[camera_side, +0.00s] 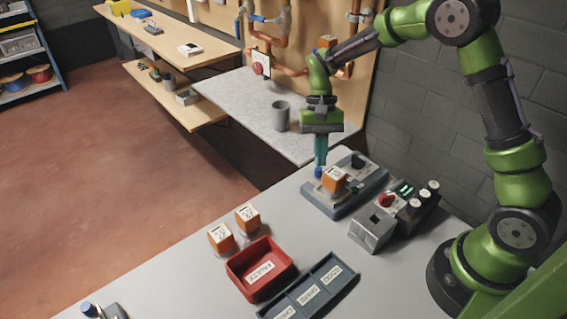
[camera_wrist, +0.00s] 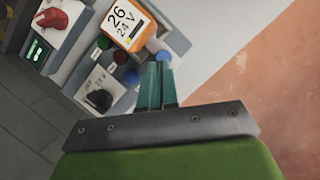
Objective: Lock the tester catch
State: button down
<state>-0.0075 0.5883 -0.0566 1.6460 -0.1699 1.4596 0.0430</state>
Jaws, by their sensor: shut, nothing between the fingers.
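The tester (camera_side: 345,200) is a grey-blue unit on the bench below my gripper. An orange block (camera_side: 333,179) sits in it, and in the wrist view this block (camera_wrist: 127,24) is labelled 26, 24 V. A black knob (camera_side: 358,161) is at the tester's far end; it also shows on a pale plate in the wrist view (camera_wrist: 98,99). A blue cap (camera_side: 318,173) stands at the tester's left end, directly below my fingertips. My gripper (camera_side: 320,163) points down, shut and empty. In the wrist view the fingertips nearly meet the blue cap (camera_wrist: 163,57); I cannot tell whether they touch.
A second unit with a red knob (camera_side: 387,200) and a grey socket block (camera_side: 371,229) stand right of the tester. Two orange blocks (camera_side: 221,238), a red bin (camera_side: 244,283) and a compartment tray (camera_side: 346,288) are nearer the front. A grey cup (camera_side: 281,117) stands behind.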

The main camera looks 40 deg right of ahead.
jog(key=shift+s+a+f, duration=0.15)
jog(key=shift+s+f, duration=0.05)
jog(key=shift+w, duration=0.25)
jog(key=w+d+r, duration=0.5)
jog(key=w+r, duration=0.1)
jog(key=r, duration=0.3)
jog(key=w+a+n+g+h, duration=0.1)
jog(key=w+a+n+h, duration=0.2)
jog(key=w+a+n, duration=0.3)
jog(key=s+f+n, duration=0.1)
jog(key=s+f, duration=0.7)
jog(key=s, duration=0.1)
jog(key=shift+s+a+f, duration=0.15)
jog(key=shift+a+f, duration=0.05)
jog(key=shift+f, duration=0.15)
